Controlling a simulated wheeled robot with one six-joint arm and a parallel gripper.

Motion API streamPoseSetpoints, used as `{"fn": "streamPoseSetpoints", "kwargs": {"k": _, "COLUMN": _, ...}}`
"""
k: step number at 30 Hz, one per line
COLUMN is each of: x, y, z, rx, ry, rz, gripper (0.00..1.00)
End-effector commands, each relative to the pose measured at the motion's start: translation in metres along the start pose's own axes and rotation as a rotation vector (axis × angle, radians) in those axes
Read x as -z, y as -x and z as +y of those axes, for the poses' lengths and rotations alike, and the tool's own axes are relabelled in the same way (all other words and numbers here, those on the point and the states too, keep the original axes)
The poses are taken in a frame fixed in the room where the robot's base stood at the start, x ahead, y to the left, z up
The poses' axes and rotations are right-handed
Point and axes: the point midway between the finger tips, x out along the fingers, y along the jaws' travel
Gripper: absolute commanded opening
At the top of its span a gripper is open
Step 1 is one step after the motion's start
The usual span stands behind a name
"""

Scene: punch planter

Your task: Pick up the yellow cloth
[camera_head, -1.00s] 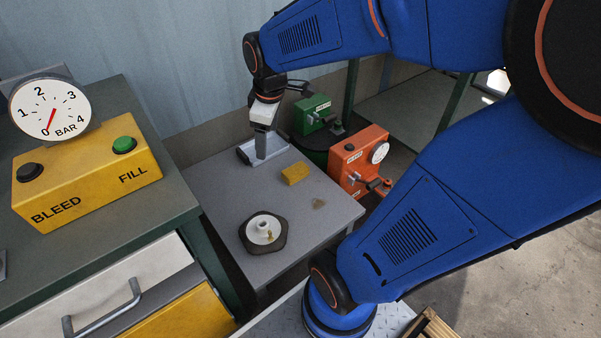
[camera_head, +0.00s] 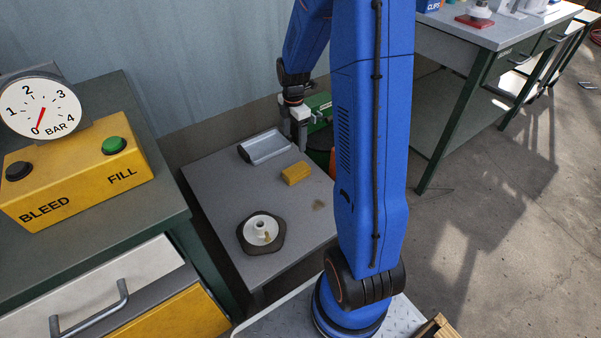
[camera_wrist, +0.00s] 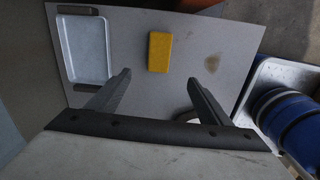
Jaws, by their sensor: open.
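The yellow cloth (camera_head: 296,173) is a small, thick, folded-looking block lying on the grey table (camera_head: 215,190), right of its middle. In the wrist view the yellow cloth (camera_wrist: 159,52) lies just beyond the space between my fingers, apart from them. My gripper (camera_head: 301,143) is above the back of the table, behind the cloth in the head view. In the wrist view my gripper (camera_wrist: 158,78) shows two spread fingers with nothing between them.
A shallow metal tray (camera_head: 265,147) lies at the table's back left. A white flanged part on a dark base (camera_head: 261,231) stands at the front. A small stain (camera_head: 319,205) is right of it. A green machine (camera_head: 319,109) stands behind. A yellow gauge box (camera_head: 75,175) is at left.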

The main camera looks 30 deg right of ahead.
Motion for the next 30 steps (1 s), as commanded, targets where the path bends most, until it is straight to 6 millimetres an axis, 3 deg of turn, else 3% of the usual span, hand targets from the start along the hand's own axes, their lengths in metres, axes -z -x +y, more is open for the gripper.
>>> {"fn": "streamPoseSetpoints", "kwargs": {"k": 8, "x": -0.006, "y": -0.025, "z": 0.005, "rx": 0.014, "ry": 0.052, "rz": 0.005, "gripper": 0.73}}
{"fn": "streamPoseSetpoints", "kwargs": {"k": 24, "x": -0.006, "y": -0.114, "z": 0.003, "rx": 0.015, "ry": 0.05, "rz": 0.005, "gripper": 0.73}}
{"fn": "streamPoseSetpoints", "kwargs": {"k": 30, "x": -0.006, "y": -0.133, "z": 0.004, "rx": 0.013, "ry": 0.05, "rz": 0.004, "gripper": 0.73}}
